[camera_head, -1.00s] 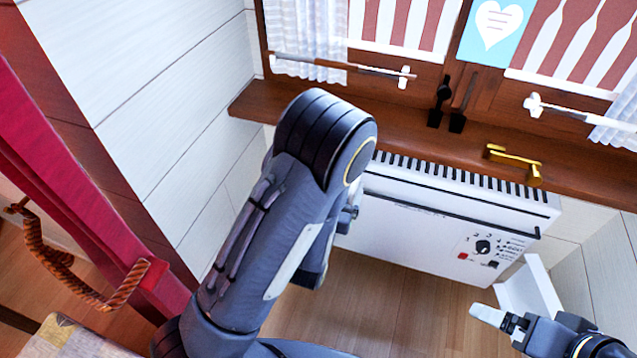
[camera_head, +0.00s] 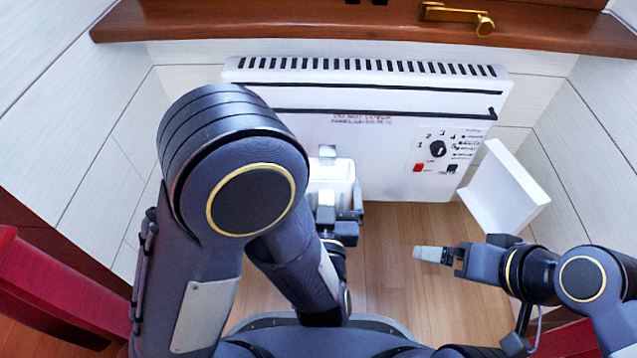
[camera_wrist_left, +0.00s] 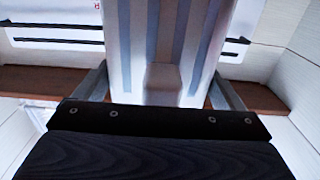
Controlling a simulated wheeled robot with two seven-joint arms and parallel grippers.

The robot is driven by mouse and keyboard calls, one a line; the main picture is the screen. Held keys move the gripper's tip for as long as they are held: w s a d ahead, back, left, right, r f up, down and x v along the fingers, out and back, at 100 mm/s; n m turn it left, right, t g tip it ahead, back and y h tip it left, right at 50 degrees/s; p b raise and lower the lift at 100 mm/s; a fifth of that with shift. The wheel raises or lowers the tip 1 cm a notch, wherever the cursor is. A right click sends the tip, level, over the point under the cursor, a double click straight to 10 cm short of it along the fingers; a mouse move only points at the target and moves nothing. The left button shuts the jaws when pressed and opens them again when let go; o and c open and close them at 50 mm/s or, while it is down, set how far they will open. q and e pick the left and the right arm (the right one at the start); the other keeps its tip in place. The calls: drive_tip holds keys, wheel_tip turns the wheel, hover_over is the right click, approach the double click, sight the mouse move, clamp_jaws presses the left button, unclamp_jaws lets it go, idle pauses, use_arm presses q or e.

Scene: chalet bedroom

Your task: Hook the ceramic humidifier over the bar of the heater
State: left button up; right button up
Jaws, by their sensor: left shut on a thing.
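The white heater (camera_head: 380,160) stands against the wall under the sill. Its dark bar (camera_head: 400,114) runs across the upper front. The ceramic humidifier (camera_head: 338,172) is a pale box in front of the heater, below the bar, with a small greyish piece at its top. My left gripper (camera_head: 338,205) is shut on it; my arm hides part of it. In the left wrist view the humidifier (camera_wrist_left: 160,50) is white with blue-grey stripes, between the two fingers, with the bar (camera_wrist_left: 60,41) behind. I cannot tell whether it touches the heater. My right gripper (camera_head: 432,254) is right of it, its opening unclear.
A wooden sill (camera_head: 300,22) with a brass handle (camera_head: 455,14) overhangs the heater. A white angled panel (camera_head: 505,190) stands right of the heater, near my right arm. Side walls close in on both sides. The wooden floor (camera_head: 395,235) shows between my arms.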

use_arm(q)
drive_tip(key=w+f+p, duration=0.1)
drive_tip(key=w+f, duration=0.1)
drive_tip(key=w, duration=1.4)
idle(1.4)
drive_tip(key=shift+f, duration=0.1)
idle(0.5)
